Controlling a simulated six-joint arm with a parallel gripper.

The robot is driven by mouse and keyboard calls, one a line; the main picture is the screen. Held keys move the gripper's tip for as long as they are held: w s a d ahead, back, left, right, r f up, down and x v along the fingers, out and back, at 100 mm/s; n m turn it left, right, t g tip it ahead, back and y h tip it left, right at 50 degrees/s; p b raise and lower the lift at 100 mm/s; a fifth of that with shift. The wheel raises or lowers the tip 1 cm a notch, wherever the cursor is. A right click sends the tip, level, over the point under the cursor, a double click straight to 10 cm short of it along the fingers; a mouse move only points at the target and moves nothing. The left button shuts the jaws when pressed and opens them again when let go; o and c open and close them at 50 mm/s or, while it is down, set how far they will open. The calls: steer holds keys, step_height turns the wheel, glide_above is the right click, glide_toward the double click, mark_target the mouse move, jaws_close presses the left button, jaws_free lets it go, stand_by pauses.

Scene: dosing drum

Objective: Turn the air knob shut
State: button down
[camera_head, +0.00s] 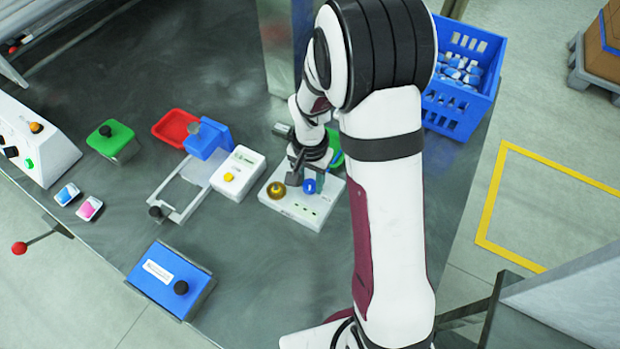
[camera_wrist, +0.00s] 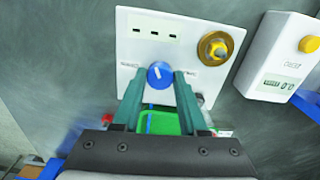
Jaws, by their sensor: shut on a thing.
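The blue knob (camera_wrist: 160,75) sits on a white panel box (camera_wrist: 150,20). Its thin white mark points up, leaning slightly left, in the wrist view. In the head view the blue knob (camera_head: 309,186) shows beside my fingers, on the white box (camera_head: 318,212). My gripper (camera_head: 303,177) reaches down over this box. In the wrist view the two teal fingers of my gripper (camera_wrist: 159,78) are shut on the blue knob, one on each side. The small print beside the knob is too blurred to read.
A brass knob (camera_wrist: 215,48) stands on the same box, close to my fingers. A white box with a yellow button (camera_head: 237,172) is just left of it. A green tray (camera_head: 335,148) lies behind my gripper. A blue crate (camera_head: 460,85) stands at the back right.

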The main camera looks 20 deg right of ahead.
steer(key=m, duration=2.2)
steer(key=shift+m, duration=0.3)
stand_by(0.3)
steer(key=shift+c, duration=2.2)
jaws_free()
